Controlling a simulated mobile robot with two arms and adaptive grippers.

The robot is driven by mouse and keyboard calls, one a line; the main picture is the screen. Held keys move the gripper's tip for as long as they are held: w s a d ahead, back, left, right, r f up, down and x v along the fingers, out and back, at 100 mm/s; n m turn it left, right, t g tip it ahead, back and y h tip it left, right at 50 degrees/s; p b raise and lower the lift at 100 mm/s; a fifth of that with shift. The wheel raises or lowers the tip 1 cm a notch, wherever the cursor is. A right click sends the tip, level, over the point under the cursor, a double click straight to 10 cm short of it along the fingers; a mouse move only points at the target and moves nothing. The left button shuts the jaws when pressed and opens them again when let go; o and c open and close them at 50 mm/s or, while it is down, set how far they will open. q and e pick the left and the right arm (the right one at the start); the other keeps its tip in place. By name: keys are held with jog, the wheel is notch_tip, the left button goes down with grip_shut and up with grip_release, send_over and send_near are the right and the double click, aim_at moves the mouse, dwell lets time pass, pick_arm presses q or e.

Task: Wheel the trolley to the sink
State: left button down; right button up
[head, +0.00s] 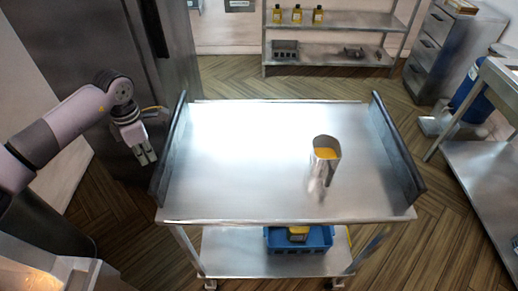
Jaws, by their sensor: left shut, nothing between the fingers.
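The steel trolley (240,160) stands right in front of me, with a flat top, dark upright handles at its left and right ends, and a lower shelf. A metal scoop or cup with yellow contents (325,165) stands on the right half of its top. A blue crate (315,241) with a yellow and dark item in it sits on the lower shelf. My left gripper (146,158) is shut and empty, just left of the trolley's left handle (168,150) and apart from it. My right gripper is not in view. I cannot make out a sink for certain.
A tall steel cabinet (95,50) stands at the left. A shelf rack (335,20) with several yellow bottles is at the back. A drawer unit (435,50) and a steel table (475,160) stand at the right. Wooden floor (225,75) is free behind the trolley.

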pick_arm(q)
notch_tip(320, 180, down, 5)
jog(key=b, duration=0.3)
jog(key=shift+d+f, duration=0.1)
jog(key=shift+f, duration=0.1)
dwell(0.3)
